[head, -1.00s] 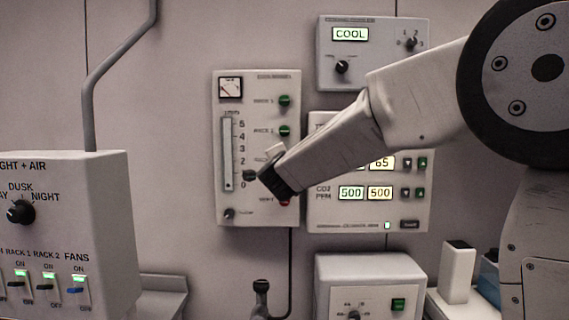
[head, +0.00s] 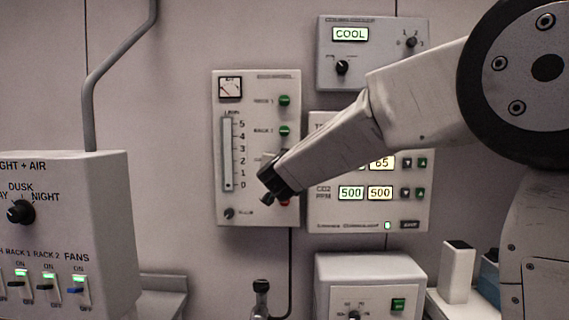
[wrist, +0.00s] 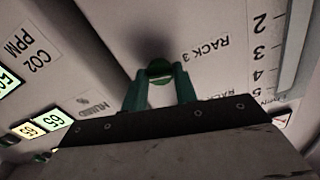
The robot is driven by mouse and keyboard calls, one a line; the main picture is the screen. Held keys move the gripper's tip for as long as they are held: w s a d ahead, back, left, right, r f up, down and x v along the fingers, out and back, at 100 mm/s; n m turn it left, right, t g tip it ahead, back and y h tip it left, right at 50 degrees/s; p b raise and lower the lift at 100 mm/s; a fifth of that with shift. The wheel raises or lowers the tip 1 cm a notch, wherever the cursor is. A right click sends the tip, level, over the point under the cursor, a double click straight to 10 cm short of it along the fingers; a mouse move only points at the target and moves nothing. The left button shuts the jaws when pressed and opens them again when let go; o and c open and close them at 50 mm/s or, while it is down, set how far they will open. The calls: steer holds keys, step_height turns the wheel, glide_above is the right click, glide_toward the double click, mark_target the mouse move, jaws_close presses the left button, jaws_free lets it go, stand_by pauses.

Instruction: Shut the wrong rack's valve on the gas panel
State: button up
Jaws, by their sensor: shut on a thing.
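The gas panel (head: 255,215) is a pale upright box on the wall, with a gauge, a flow tube (head: 227,155) and a column of valves. The green rack 1 valve (head: 285,100) and green rack 2 valve (head: 285,131) show uncovered. My gripper (head: 268,190) is over the panel's lower part and hides the rack 3 valve in the head view. The flow tube's marker sits near 0.
A red control (head: 286,202) is partly hidden just below my gripper. The climate panel (head: 420,215) with lit readouts is close on the right, under the cooler box (head: 375,75). The light and air box (head: 105,190) stands at the left. Bare wall lies between it and the gas panel.

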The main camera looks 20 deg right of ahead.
steer(key=shift+n, duration=1.1)
steer(key=o, duration=1)
steer(key=shift+c, duration=0.2)
steer(key=v, duration=0.7)
steer(key=shift+s, duration=0.35)
steer(key=shift+a, duration=0.1)
